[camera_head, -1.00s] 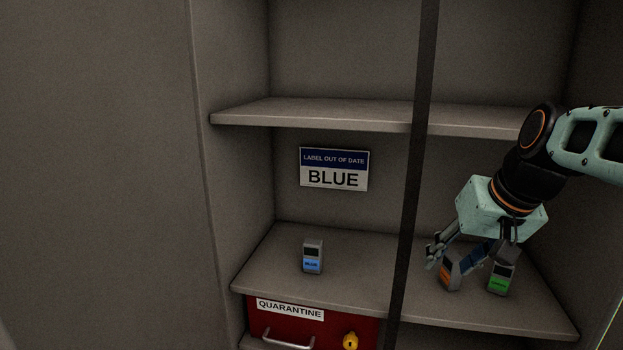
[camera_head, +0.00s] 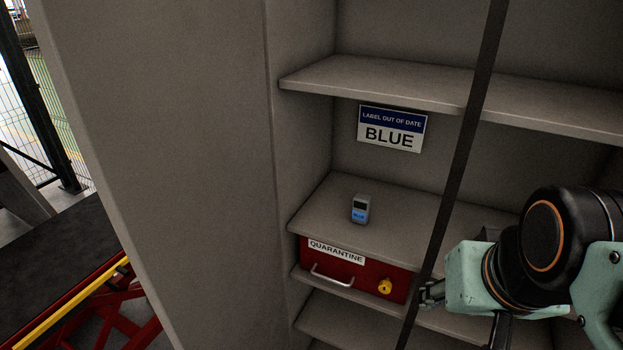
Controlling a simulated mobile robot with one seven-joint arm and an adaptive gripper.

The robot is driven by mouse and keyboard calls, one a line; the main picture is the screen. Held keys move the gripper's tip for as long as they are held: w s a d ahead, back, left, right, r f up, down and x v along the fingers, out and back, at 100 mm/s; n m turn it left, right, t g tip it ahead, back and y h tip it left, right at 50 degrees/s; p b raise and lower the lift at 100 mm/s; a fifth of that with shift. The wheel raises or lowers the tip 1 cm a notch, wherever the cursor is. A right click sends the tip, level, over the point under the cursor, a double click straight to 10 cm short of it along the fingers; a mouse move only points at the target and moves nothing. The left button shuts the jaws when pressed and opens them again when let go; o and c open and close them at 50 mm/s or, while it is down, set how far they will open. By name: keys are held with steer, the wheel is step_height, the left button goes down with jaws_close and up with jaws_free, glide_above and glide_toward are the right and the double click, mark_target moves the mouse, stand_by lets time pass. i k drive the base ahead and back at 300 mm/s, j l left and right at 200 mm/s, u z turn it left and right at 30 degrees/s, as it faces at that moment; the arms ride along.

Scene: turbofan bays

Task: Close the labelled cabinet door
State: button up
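The open grey cabinet (camera_head: 290,190) fills the middle and right, with its shelves showing. A sign on its back wall (camera_head: 392,128) reads "LABEL OUT OF DATE" and "BLUE". A wide grey panel (camera_head: 170,150) stands at the left; I cannot tell if it is the open door or a side wall. A thin dark upright strip (camera_head: 468,150) crosses in front of the shelves. My gripper (camera_head: 465,312) is low at the right, one finger appearing beside the strip. Its other finger is partly hidden, so its opening is unclear. I cannot tell whether it touches the strip.
A small device with a blue label (camera_head: 360,209) stands on the middle shelf. Below is a red box marked "QUARANTINE" (camera_head: 340,268) with a handle and a yellow lock (camera_head: 385,286). A red and yellow framed platform (camera_head: 75,265) and mesh fence (camera_head: 50,110) are at far left.

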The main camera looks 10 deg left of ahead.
mark_target(165, 103)
steer(key=k+j+z, duration=0.1)
steer(key=j, duration=0.35)
steer(key=k+j, duration=0.15)
steer(key=j, duration=0.3)
steer(key=k+j+z, duration=0.15)
steer(key=j, duration=0.3)
steer(key=k+j+z, duration=0.1)
steer(key=j, duration=0.3)
steer(key=k+j+z, duration=0.1)
steer(key=k+j, duration=0.15)
steer(key=j, duration=0.15)
steer(key=k+j, duration=0.2)
steer(key=j, duration=0.2)
steer(key=u, duration=1)
steer(key=i+l, duration=0.1)
steer(key=i, duration=0.05)
